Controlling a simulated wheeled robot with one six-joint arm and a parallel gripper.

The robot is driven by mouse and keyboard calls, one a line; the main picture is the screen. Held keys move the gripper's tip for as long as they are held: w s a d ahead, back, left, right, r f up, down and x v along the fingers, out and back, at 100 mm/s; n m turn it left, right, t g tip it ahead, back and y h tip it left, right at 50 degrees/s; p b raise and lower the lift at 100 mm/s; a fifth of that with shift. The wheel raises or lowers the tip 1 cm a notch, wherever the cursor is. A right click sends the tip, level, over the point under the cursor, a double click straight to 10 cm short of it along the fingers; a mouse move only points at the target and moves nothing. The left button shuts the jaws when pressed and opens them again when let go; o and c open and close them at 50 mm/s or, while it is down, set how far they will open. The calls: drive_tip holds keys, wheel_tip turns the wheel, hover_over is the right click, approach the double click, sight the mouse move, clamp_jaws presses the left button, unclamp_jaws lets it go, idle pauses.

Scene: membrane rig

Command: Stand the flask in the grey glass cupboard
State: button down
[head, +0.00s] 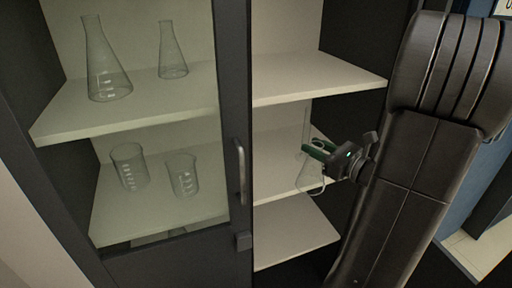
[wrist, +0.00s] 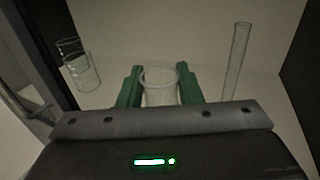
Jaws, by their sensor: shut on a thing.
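The flask (head: 311,180) is clear glass and conical, and hangs upright from my gripper (head: 318,150) inside the open right half of the grey glass cupboard (head: 233,60). My gripper's green fingers are shut on its neck. In the wrist view, the flask's round mouth (wrist: 160,76) shows between the two fingers (wrist: 160,88). The flask is at the height of the middle shelf (head: 275,165). I cannot tell whether its base touches a shelf.
Behind the left glass door stand two conical flasks (head: 104,70) above and two beakers (head: 128,168) below. A tall thin glass tube (wrist: 238,58) stands right of my gripper in the wrist view. The upper right shelf (head: 310,80) is bare. A dark side wall (head: 355,45) bounds the right.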

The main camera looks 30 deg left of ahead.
drive_tip(key=f+x, duration=0.1)
drive_tip(key=x, duration=0.7)
drive_tip(key=f+p+x, duration=0.1)
drive_tip(key=f+x, duration=0.1)
drive_tip(key=x, duration=0.5)
drive_tip(key=shift+a+f, duration=0.3)
drive_tip(key=shift+a, duration=0.05)
drive_tip(key=shift+w+f, duration=0.1)
drive_tip(key=c, duration=1)
unclamp_jaws()
drive_tip(key=b+v, duration=0.1)
drive_tip(key=v, duration=1.1)
